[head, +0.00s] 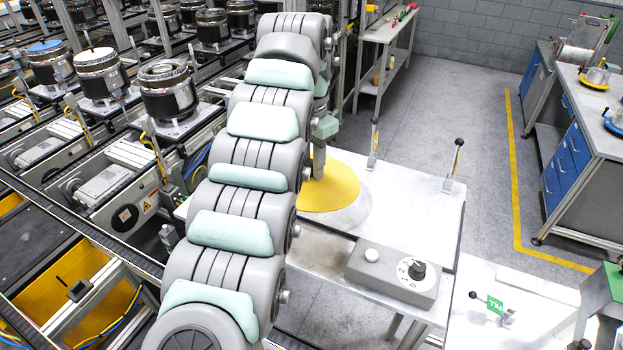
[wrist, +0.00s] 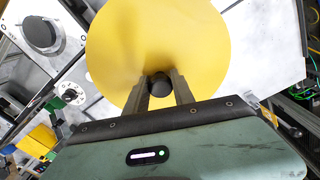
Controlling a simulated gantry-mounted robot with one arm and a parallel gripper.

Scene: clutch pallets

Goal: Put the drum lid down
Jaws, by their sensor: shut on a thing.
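The drum lid is a wide yellow disc (head: 335,190) over the white-topped table (head: 425,200), partly hidden by my arm in the head view. A darker patch, like a shadow, shows on the tabletop beside it. My gripper (wrist: 162,90) is shut on this knob, one finger on each side.
A grey control box (head: 393,275) with a black dial sits at the table's front edge. Upright levers (head: 453,165) stand at its far side. Several drums on pallets (head: 168,90) line the conveyors at left. A blue-drawered workbench (head: 570,165) stands right, across open floor.

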